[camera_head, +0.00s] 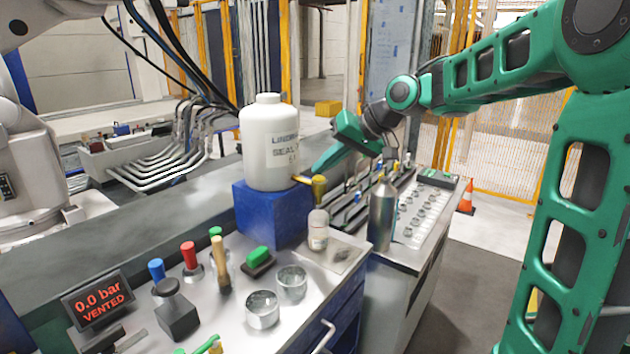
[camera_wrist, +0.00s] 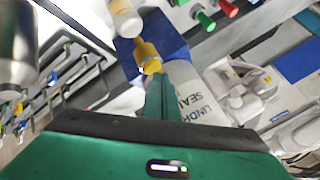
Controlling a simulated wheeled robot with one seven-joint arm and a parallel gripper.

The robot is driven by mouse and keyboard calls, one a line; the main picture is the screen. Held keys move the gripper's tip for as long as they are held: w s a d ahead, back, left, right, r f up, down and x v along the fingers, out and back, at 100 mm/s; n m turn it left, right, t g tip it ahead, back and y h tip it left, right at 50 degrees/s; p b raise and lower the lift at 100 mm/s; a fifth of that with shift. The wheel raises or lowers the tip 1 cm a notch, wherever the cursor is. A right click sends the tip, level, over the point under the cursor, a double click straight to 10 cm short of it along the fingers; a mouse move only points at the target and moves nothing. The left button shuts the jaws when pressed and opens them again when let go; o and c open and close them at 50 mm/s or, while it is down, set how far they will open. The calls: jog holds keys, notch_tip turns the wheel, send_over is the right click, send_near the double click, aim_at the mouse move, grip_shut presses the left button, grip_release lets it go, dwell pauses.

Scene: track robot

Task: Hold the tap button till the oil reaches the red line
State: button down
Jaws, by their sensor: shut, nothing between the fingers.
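The white oil jug (camera_head: 268,145), lettered "SEAL", stands on a blue block (camera_head: 272,212). A yellow tap (camera_head: 318,187) sticks out low on its right side; in the wrist view the tap (camera_wrist: 148,57) is at the fingertips. A small pale bottle (camera_head: 318,232) stands upright below the tap; its top also shows in the wrist view (camera_wrist: 125,18). I cannot make out a red line or oil level on it. My gripper (camera_head: 314,174) is shut and empty, its tips close beside the tap. I cannot tell whether they touch the button.
A grey metal flask (camera_head: 382,215) stands right of the bottle, near my arm. Glass dishes (camera_head: 263,309), coloured-handled tools and a display (camera_head: 98,300) reading 0.0 bar VENTED occupy the front bench. A rack of small parts (camera_head: 425,210) lies behind the flask.

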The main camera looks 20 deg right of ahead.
jog(key=shift+f, duration=0.4)
dwell(4.2)
dwell(2.6)
jog(key=shift+r, duration=0.85)
